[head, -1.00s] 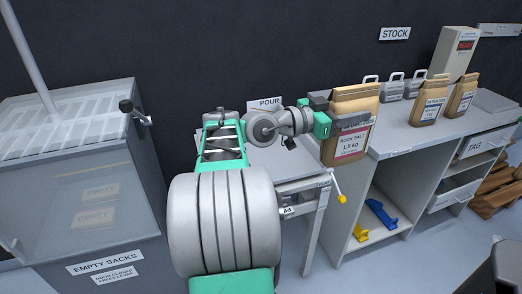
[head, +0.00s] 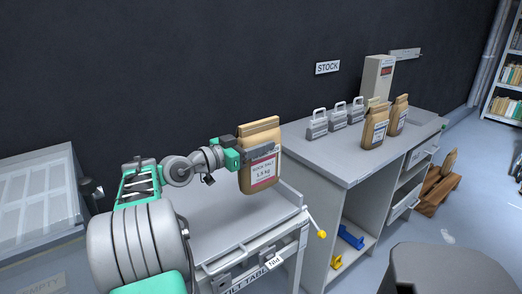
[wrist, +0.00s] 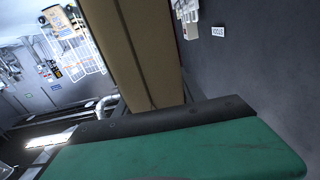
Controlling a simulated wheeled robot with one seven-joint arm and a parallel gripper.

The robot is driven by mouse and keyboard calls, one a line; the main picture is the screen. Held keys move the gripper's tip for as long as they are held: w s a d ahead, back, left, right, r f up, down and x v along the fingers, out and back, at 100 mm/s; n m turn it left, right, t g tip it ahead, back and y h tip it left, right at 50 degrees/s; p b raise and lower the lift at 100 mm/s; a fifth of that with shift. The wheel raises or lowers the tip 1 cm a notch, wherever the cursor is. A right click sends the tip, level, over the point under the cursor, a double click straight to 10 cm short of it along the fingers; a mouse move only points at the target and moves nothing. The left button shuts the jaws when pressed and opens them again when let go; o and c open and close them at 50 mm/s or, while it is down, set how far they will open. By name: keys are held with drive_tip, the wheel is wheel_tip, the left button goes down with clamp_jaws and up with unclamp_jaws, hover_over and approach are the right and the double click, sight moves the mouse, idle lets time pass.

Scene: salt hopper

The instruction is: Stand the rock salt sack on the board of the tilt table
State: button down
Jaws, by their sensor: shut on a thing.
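The rock salt sack (head: 262,176) is a brown paper sack with a white and pink label. In the head view it is upright, with its lower part in front of the far right part of the tilt table (head: 225,236). I cannot tell whether its base touches the board. My gripper (head: 262,152) is shut on the upper part of the sack from the left. In the wrist view the sack (wrist: 140,50) fills the middle, above a dark and green finger. The far side of the sack is hidden.
A grey counter (head: 330,158) stands right of the tilt table, with several metal weights and two other brown sacks (head: 375,127) on it. A yellow-knobbed lever (head: 321,234) sticks out at the table's right front. A grey bin (head: 40,205) stands at the left.

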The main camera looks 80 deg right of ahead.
drive_tip(key=w+d+f+b, duration=0.1)
drive_tip(key=w+d+f, duration=0.3)
drive_tip(key=f, duration=0.5)
drive_tip(key=shift+d, duration=0.8)
drive_tip(key=shift+f, duration=0.2)
drive_tip(key=c, duration=1.1)
unclamp_jaws()
drive_tip(key=shift+f+b, duration=0.3)
drive_tip(key=shift+f, duration=0.05)
drive_tip(key=shift+c, duration=0.2)
drive_tip(key=o, duration=0.5)
drive_tip(key=shift+s+r, duration=0.1)
drive_tip(key=shift+c, duration=0.2)
